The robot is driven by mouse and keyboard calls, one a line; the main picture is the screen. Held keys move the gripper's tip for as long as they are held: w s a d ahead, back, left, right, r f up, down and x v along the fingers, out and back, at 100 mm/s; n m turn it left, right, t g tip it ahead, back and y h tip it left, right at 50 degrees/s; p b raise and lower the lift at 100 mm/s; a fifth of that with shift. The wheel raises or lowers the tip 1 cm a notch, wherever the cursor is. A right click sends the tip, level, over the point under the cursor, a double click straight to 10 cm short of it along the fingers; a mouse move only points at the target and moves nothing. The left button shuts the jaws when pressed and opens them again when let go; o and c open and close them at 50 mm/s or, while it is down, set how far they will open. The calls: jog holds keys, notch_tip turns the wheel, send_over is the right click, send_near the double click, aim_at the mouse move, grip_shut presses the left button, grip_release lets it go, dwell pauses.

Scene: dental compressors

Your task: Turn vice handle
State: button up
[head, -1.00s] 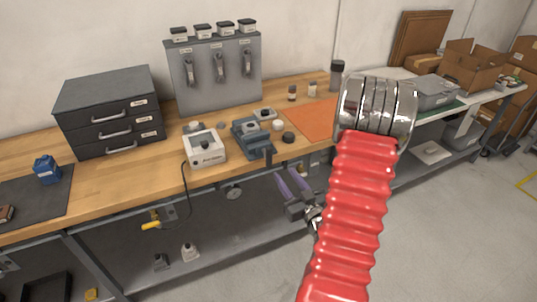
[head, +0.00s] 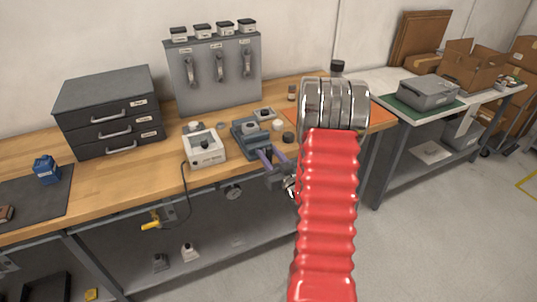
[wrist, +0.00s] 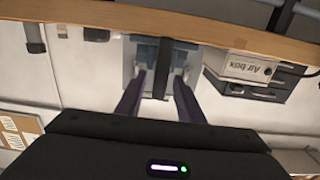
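The blue-grey vice (head: 246,136) stands at the front edge of the wooden bench, right of the white box with a dial. Its dark handle bar (wrist: 163,66) shows upright in the wrist view, in front of the vice body (wrist: 146,52). My gripper (head: 272,157) is at the vice's front in the head view, its purple fingers partly covering the handle. In the wrist view, the fingers of my gripper (wrist: 160,78) are spread, one on each side of the bar's lower end, with gaps to both.
The white box (head: 205,148) stands close left of the vice, labelled "Air box" in the wrist view (wrist: 246,66). Small round parts (head: 288,137) lie right of the vice. The wooden bench edge (head: 130,203) runs below. A drawer cabinet (head: 110,110) stands further left.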

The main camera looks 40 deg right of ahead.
jog(key=shift+w+d, duration=0.1)
jog(key=shift+w, duration=0.3)
grip_shut()
